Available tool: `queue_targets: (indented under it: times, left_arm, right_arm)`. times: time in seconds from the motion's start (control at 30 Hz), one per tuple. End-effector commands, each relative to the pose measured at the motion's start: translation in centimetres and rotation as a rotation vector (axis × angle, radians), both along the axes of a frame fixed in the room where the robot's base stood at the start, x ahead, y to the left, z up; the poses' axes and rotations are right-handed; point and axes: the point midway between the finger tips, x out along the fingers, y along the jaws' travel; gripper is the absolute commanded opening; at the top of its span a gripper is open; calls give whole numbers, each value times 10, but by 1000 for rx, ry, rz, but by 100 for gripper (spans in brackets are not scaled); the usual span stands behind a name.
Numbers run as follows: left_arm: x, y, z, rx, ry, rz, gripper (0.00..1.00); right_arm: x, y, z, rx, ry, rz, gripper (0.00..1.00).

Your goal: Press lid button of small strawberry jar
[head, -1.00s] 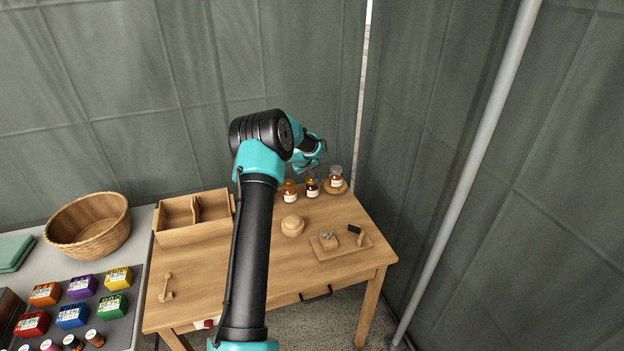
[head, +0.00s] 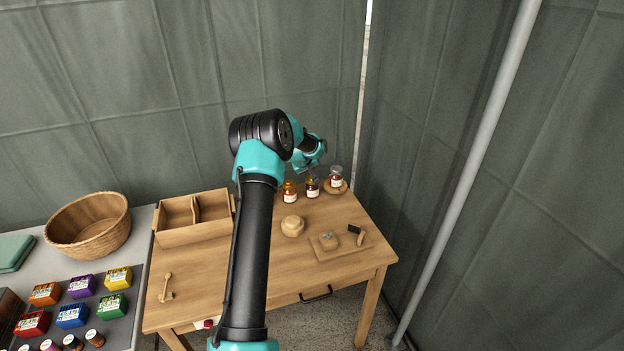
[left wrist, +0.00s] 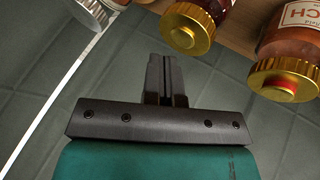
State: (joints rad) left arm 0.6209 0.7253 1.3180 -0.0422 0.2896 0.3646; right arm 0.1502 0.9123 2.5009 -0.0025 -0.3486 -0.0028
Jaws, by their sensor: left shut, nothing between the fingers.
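Three small jars stand at the back right of the wooden table: a left jar with a gold lid (head: 290,191), a middle jar with a gold lid (head: 312,187), and a right jar with a pale lid (head: 336,178). I cannot read which is strawberry. My left gripper (left wrist: 163,62) is shut and empty, above and behind the jars. In the left wrist view, the gold lid with a red button (left wrist: 283,80) is right of the fingers, under a label ending in "CH". The right gripper is not in view.
The right jar is on a round wooden stand. A round wooden piece (head: 292,226) and a wooden board with small tools (head: 325,252) lie in front. A divided wooden box (head: 193,236) and a basket (head: 90,224) are left. Grey curtain walls stand close behind.

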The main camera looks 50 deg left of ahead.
Motion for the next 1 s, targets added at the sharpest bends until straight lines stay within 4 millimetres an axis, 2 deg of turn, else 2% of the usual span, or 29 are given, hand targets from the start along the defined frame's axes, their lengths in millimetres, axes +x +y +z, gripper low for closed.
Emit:
queue_targets:
  times: [1.0]
  left_arm:
    - [0, 0, -10, 0, 0, 0, 0]
  right_arm:
    - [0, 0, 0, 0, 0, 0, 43]
